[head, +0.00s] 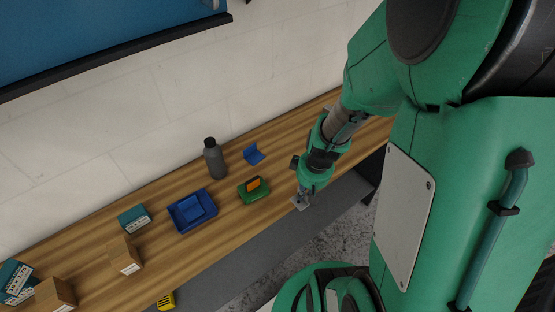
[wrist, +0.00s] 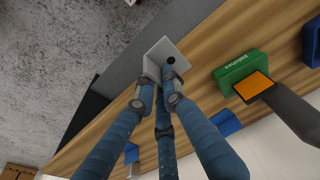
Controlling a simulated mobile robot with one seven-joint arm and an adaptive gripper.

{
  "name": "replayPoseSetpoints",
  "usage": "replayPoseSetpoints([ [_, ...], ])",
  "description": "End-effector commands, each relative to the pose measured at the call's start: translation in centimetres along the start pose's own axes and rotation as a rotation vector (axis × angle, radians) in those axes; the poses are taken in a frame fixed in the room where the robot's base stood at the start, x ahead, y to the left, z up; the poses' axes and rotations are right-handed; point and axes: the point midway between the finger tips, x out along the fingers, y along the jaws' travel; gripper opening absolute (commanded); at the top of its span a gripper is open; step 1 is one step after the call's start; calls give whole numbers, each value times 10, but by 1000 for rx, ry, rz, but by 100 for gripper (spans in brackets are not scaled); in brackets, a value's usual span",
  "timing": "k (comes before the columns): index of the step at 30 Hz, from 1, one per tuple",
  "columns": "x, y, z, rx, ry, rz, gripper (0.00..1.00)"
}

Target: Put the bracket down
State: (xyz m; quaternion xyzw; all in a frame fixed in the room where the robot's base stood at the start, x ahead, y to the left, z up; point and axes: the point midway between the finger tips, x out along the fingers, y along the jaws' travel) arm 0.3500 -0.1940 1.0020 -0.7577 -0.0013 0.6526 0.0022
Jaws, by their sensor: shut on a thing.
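A light grey metal bracket (wrist: 163,52) with a dark round hole is between the fingertips of my gripper (wrist: 164,84) in the wrist view. My gripper is shut on it. In the head view the bracket (head: 300,204) shows small below my gripper (head: 303,194), at the grey strip along the front of the wooden bench (head: 222,233). I cannot tell whether it touches the surface. The fingers hide part of the bracket.
Left of my gripper are a green box (head: 248,195) with an orange piece, a blue bracket (head: 254,155), a dark grey bottle (head: 214,160) and a blue tray (head: 183,226). Several cartons (head: 125,257) stand farther left. A yellow item (head: 166,299) lies near the front. The grey strip (head: 235,261) has free room.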

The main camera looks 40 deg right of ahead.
Motion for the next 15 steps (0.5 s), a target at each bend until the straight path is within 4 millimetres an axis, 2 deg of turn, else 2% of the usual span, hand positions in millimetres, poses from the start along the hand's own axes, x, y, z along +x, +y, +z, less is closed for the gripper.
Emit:
replayPoseSetpoints([
  [4, 9, 0, 1, -1, 0, 0, 0],
  [15, 10, 0, 1, -1, 1, 1, 0],
])
